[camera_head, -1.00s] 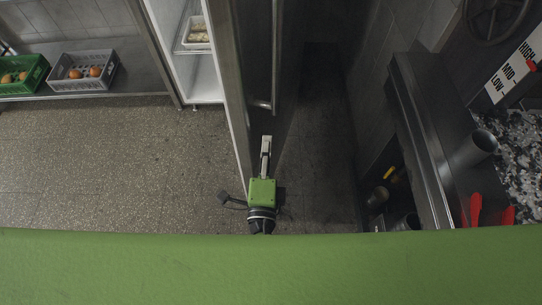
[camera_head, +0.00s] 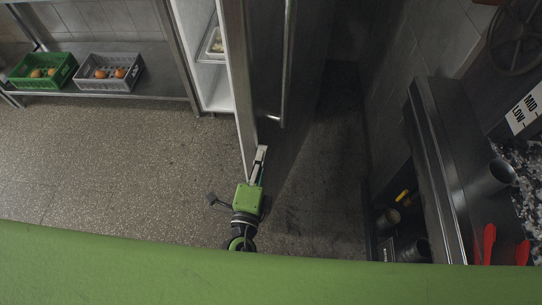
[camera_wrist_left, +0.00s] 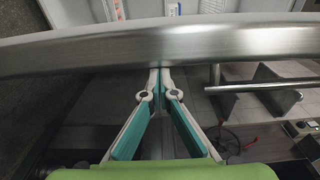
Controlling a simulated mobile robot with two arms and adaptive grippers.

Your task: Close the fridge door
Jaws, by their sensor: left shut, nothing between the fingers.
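The fridge door (camera_head: 268,75) stands open, its dark steel outer face and long vertical handle (camera_head: 289,65) towards the right. The white fridge interior (camera_head: 212,88) shows to the left of the door's edge. My left gripper (camera_head: 261,150) is shut and empty at the lower part of the door. In the left wrist view, the closed fingertips (camera_wrist_left: 160,70) are right at the door's steel edge (camera_wrist_left: 150,45), touching or very close. The handle also shows in the left wrist view, to the right (camera_wrist_left: 265,86). My right gripper is not in view.
A green crate (camera_head: 42,84) and a grey crate (camera_head: 108,86) stand on a steel shelf at the left. The floor (camera_head: 120,165) left of the door is clear.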

